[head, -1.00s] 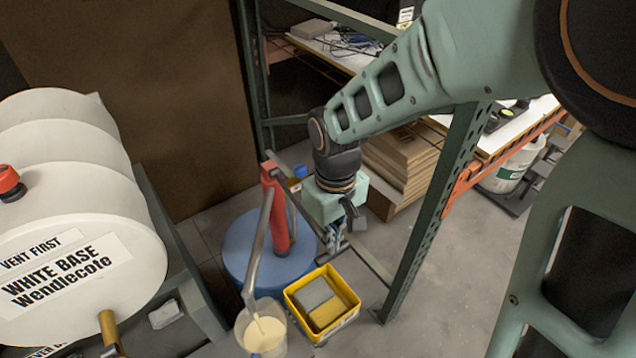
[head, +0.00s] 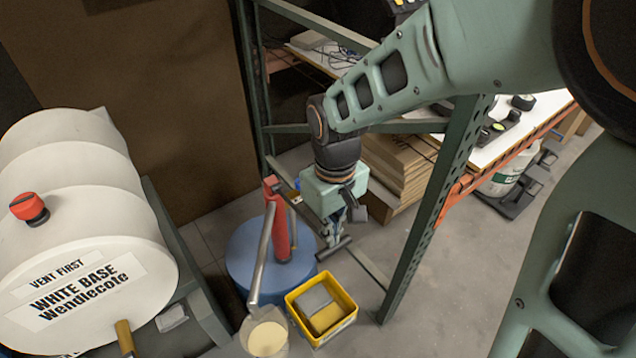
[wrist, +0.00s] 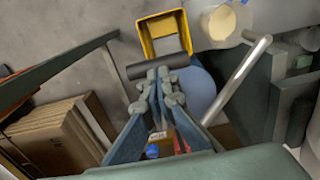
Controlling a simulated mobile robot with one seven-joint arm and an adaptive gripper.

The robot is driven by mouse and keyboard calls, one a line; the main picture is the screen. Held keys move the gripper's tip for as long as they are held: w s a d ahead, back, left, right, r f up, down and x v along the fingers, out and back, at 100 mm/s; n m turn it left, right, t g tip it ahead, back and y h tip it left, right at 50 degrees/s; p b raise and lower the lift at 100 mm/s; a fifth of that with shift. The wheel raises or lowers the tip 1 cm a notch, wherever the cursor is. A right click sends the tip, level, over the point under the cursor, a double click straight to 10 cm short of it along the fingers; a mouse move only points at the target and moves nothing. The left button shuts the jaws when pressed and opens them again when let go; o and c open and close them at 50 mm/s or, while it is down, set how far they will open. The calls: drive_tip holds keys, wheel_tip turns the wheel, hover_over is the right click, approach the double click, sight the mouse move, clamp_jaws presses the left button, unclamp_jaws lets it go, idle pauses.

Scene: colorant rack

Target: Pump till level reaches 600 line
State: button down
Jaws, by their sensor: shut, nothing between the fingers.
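A red hand pump (head: 277,228) stands on a blue drum (head: 240,262). Its long grey spout pipe (head: 262,255) slopes down to a clear container (head: 284,346) with cream liquid (head: 267,340) in it. The container's level marks cannot be read. A dark cylindrical bar (head: 334,249), likely the pump's grip, lies crosswise just below my gripper (head: 352,222). In the wrist view my gripper (wrist: 157,75) is shut and empty, its fingertips at the dark bar (wrist: 142,70). Whether they touch it cannot be told. The spout (wrist: 238,80) and container (wrist: 222,38) also show there.
A yellow tub (head: 345,327) with grey and yellow contents stands beside the container. The large White Base drum (head: 90,215) is at left.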

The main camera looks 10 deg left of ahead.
wheel_tip(320, 180, up, 7)
drive_tip(key=p, duration=0.4)
drive_tip(key=shift+f+p, duration=0.2)
drive_tip(key=shift+p, duration=0.1)
drive_tip(key=shift+f, duration=0.1)
drive_tip(key=shift+f+b, duration=5.15)
drive_tip(key=shift+f, duration=1.25)
wheel_tip(320, 180, up, 13)
drive_tip(key=p, duration=1)
drive_tip(key=shift+p, duration=0.3)
wheel_tip(320, 180, up, 6)
drive_tip(key=p, duration=0.4)
drive_tip(key=shift+p, duration=0.3)
